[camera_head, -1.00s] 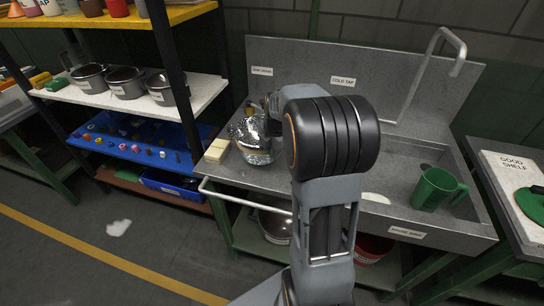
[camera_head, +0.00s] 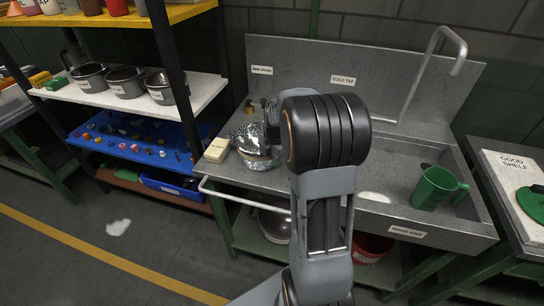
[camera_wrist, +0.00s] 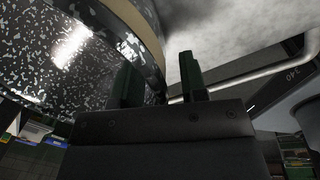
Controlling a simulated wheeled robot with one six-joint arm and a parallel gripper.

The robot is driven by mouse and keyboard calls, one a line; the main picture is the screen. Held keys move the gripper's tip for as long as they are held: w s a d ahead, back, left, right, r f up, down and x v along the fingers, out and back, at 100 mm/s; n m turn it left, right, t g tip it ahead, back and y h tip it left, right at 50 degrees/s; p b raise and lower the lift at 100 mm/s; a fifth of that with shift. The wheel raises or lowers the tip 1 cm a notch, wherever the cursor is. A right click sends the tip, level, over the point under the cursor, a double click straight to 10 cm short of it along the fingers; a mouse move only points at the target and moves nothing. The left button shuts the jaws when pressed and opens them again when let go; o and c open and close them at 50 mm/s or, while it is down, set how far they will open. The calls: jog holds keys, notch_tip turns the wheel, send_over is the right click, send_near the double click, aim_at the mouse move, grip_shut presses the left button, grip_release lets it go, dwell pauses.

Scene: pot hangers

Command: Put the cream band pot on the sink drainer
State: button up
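The cream band pot (camera_head: 249,136) is speckled black and white with a cream band low on its side. It is at the left end of the grey sink unit, over or on the flat drainer (camera_head: 222,168); contact is unclear. It looks tilted and my arm partly covers it. In the wrist view the pot (camera_wrist: 70,60) fills the upper left, its banded edge running down between the fingers. My gripper (camera_wrist: 160,78) has its fingers visibly apart close to the pot; whether they clamp it is unclear. In the head view my arm hides the fingers.
A cream block (camera_head: 217,150) lies just left of the pot. A green jug (camera_head: 434,188) stands in the basin (camera_head: 395,190) at right. A white rail (camera_head: 245,199) runs along the front. Pots (camera_head: 125,79) stand on the white shelf at left.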

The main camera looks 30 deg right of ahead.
notch_tip(320, 180, up, 12)
jog(key=s+f, duration=0.1)
jog(key=s, duration=0.1)
jog(key=s+a+f+m+t, duration=0.2)
jog(key=s+a+m, duration=1.2)
jog(key=m, duration=0.6)
jog(key=shift+s+a+f, duration=0.25)
jog(key=shift+a, duration=0.55)
jog(key=shift+r+p, duration=0.55)
jog(key=shift+p, duration=0.1)
